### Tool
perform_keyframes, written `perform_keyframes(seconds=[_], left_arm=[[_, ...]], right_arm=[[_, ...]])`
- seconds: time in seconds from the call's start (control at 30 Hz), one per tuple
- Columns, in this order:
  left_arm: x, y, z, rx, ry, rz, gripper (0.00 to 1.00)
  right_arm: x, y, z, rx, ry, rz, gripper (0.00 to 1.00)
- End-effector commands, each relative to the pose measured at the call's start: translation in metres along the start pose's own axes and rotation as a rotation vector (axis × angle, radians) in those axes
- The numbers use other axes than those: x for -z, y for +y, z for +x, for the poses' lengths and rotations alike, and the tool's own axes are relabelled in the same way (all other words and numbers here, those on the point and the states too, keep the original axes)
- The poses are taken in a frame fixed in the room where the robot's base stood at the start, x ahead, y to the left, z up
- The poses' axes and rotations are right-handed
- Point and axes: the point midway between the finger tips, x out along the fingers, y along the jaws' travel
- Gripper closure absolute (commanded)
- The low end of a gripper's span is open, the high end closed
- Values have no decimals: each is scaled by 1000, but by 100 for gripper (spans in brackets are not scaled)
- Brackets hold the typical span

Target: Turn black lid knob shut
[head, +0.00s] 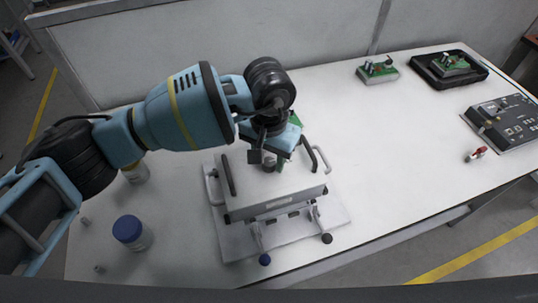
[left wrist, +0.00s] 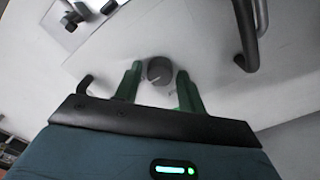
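A light grey box (head: 290,189) with a flat lid and dark handles stands on a pale base plate on the table. The dark round lid knob (left wrist: 160,71) has a pale line on its top. It also shows in part in the head view (head: 269,163), below my left gripper. My left gripper (left wrist: 158,84) has green fingers, one on each side of the knob, with a narrow gap visible on both sides. It looks open and not clamped on the knob. My right gripper is not in view.
A blue-capped jar (head: 128,230) and small metal parts lie left of the box. Green circuit boards (head: 377,70), a black tray (head: 480,72), a control panel (head: 503,121) and a small red-tipped part (head: 476,154) are at right. The table between is clear.

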Motion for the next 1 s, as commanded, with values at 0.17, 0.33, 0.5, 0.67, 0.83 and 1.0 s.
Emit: perform_keyframes(seconds=[0.17, 0.33, 0.5, 0.67, 0.83, 1.0], left_arm=[[0, 0, 0, 0, 0, 0, 84], [0, 0, 0, 0, 0, -1, 94], [0, 0, -1, 0, 1, -23, 94], [0, 0, -1, 0, 0, -88, 94], [0, 0, -1, 1, 1, -208, 94], [0, 0, -1, 0, 1, -364, 94]], right_arm=[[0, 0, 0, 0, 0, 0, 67], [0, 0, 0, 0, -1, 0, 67], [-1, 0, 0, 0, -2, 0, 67], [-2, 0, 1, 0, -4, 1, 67], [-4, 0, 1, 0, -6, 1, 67], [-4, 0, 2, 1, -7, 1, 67]])
